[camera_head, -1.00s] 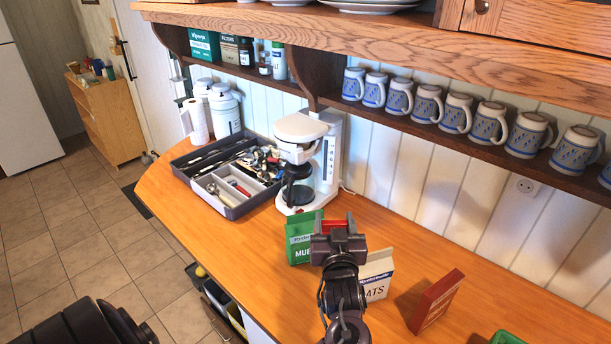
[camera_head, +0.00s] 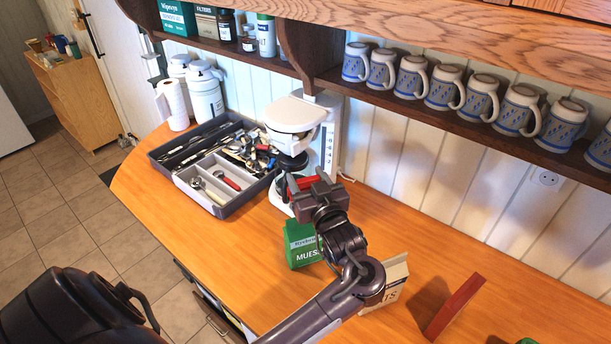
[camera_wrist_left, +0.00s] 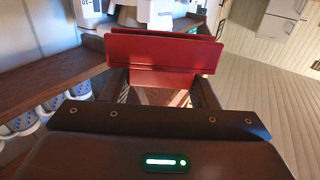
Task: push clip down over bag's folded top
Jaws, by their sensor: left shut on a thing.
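My left gripper (camera_head: 316,192) is shut on a red clip (camera_head: 308,182), whose top edge shows just beyond the fingers. In the left wrist view the clip (camera_wrist_left: 160,50) spans wide between the fingers, with two long parallel plates. A green muesli bag (camera_head: 298,244) stands on the counter below the gripper, apart from the clip in the picture. My wrist hides its right side. A white oats bag (camera_head: 396,276) stands to the right, partly behind my arm. Which bag has a folded top is hard to tell. My right gripper is not in view.
A grey utensil tray (camera_head: 228,208) and a white coffee maker (camera_head: 296,118) stand behind the gripper on the wooden counter (camera_head: 205,260). A red box (camera_head: 454,306) stands at right. Several mugs line the shelf (camera_head: 420,115) above.

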